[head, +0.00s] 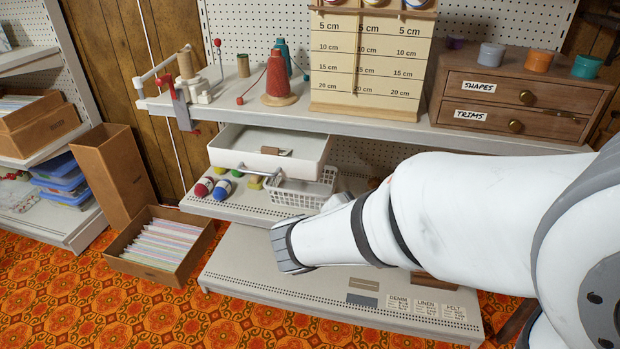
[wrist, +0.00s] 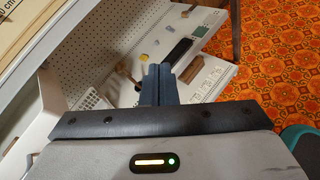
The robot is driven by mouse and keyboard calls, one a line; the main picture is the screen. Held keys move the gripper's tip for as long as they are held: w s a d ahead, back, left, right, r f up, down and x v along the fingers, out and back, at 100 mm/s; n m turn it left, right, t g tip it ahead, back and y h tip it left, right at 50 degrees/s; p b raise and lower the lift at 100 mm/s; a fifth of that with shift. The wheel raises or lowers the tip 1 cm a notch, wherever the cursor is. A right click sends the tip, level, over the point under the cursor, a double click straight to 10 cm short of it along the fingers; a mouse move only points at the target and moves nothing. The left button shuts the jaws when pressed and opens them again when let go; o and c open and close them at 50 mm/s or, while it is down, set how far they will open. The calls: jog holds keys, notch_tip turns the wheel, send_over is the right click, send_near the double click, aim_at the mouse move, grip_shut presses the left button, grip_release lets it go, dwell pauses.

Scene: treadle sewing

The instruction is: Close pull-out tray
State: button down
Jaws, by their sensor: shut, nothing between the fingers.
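The pull-out tray (head: 232,152) is a white shallow drawer under the upper shelf in the head view. It stands out past the shelf's front edge, so part of its inside shows, with a small tag-like item in it. In the head view my arm hides the fingertips.
A white mesh basket (head: 300,188) and several coloured spools (head: 204,187) sit on the shelf below the tray. The upper shelf (head: 420,132) holds thread cones and a wooden drawer box (head: 518,97). An open carton (head: 160,244) stands on the floor at left.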

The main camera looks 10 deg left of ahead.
jog(key=w+a+f+n+t+y+b, duration=0.1)
jog(key=a+f+n+t+y+b, duration=0.2)
jog(key=a+n+t, duration=0.55)
jog(key=n+g+y, duration=0.1)
jog(key=n+y, duration=0.2)
jog(key=y, duration=0.1)
send_near(302, 170)
jog(key=w+b, duration=0.1)
jog(key=w, duration=0.1)
jog(key=w+b, duration=0.1)
jog(key=w, duration=0.4)
jog(key=shift+d+r+b, duration=0.15)
jog(key=shift+d+b, duration=0.15)
jog(key=shift+b, duration=0.1)
